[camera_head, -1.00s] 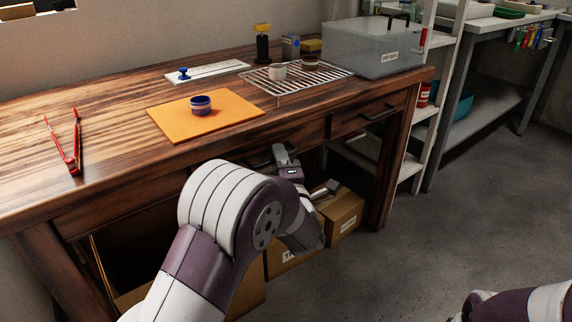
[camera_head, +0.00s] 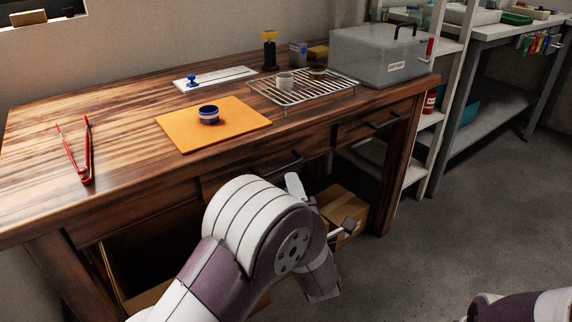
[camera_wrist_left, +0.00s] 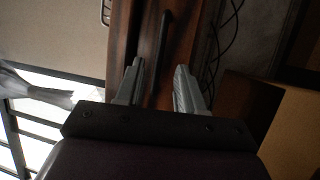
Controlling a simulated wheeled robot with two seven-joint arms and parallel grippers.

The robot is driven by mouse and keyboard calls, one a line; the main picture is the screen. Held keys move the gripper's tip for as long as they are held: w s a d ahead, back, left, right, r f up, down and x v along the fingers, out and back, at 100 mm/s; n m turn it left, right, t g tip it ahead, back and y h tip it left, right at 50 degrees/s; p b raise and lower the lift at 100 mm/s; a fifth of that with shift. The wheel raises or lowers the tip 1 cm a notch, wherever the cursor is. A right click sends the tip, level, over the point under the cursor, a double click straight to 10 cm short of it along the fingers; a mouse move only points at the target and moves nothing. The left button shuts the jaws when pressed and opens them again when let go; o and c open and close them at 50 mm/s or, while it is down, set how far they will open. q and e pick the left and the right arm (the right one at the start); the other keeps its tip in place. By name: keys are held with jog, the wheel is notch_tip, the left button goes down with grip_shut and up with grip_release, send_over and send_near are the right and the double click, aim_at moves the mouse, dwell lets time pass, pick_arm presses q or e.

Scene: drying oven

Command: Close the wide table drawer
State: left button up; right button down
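The wide drawer (camera_head: 237,176) is in the table front below the orange mat. Its dark bar handle (camera_head: 279,166) shows just above my left arm. The drawer front looks close to flush with the table, but my arm hides part of it, so I cannot tell if a gap is left. In the left wrist view my left gripper (camera_wrist_left: 159,75) is open and empty, its two fingers apart and pointing at the wood front. A dark bar handle (camera_wrist_left: 161,48) lies ahead, between the finger lines. My left gripper is largely hidden behind my arm in the head view. My right gripper is out of view.
A narrower drawer with its handle (camera_head: 383,119) is at the right. Cardboard boxes (camera_head: 340,205) stand under the table. On top are red tongs (camera_head: 85,160), an orange mat (camera_head: 245,120), a wire rack (camera_head: 315,92) and a grey oven (camera_head: 375,58). Floor at right is free.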

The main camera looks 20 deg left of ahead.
pick_arm(q)
jog(key=v, duration=0.5)
jog(key=shift+s+f+p, duration=0.1)
jog(key=shift+p, duration=0.3)
